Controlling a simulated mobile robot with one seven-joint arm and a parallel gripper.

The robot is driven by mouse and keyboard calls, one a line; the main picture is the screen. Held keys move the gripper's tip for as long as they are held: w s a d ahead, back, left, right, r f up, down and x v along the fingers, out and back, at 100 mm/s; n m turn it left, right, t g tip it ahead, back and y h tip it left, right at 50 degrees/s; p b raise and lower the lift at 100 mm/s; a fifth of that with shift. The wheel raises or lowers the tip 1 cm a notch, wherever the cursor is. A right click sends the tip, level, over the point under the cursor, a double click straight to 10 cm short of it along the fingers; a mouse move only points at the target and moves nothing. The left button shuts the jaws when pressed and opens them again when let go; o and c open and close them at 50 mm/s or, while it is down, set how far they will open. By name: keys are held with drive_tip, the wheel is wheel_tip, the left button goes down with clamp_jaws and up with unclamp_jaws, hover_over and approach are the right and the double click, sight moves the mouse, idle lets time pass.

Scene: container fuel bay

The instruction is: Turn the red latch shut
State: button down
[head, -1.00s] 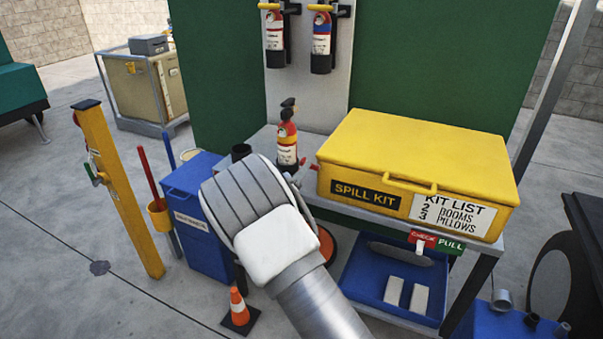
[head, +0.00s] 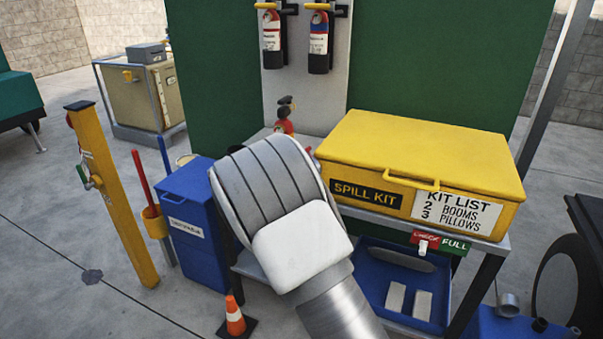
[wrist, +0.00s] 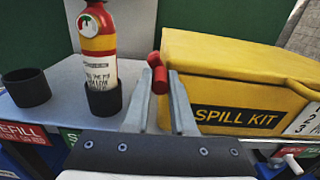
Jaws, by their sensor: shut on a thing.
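The red latch (wrist: 156,62) is a short red piece at the left end of the yellow spill kit box (wrist: 230,80) in the wrist view. My gripper (wrist: 160,80) is shut on the red latch, with one grey finger on each side of it. In the head view my fingers are hidden behind my wrist, and a little red shows beside the box's left end. The spill kit box (head: 425,160) has its lid down there. I cannot tell the latch's exact angle.
A fire extinguisher (wrist: 98,45) stands in a black holder left of my fingers, beside an empty black cup (wrist: 27,88). Two extinguishers (head: 270,35) hang behind. A blue bin (head: 190,215), a yellow post (head: 110,190) and a cone (head: 235,318) stand left.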

drive_tip(key=shift+s+d+r+m+b, duration=0.1)
drive_tip(key=shift+d+m+b, duration=0.15)
drive_tip(key=shift+m+b, duration=1.05)
drive_tip(key=shift+s+d+r+m+b, duration=0.1)
drive_tip(key=shift+d+m+b, duration=0.2)
drive_tip(key=shift+m+b, duration=0.95)
drive_tip(key=shift+s+d+m+b, duration=0.1)
drive_tip(key=shift+d+m+b, duration=0.15)
drive_tip(key=shift+m+b, duration=1.05)
drive_tip(key=shift+b, duration=0.4)
drive_tip(key=c, duration=0.8)
unclamp_jaws()
drive_tip(key=shift+r, duration=0.1)
drive_tip(key=shift+o, duration=0.2)
drive_tip(key=p+v, duration=0.3)
drive_tip(key=v, duration=1.4)
drive_tip(key=shift+s+p, duration=0.25)
drive_tip(key=shift+p, duration=0.1)
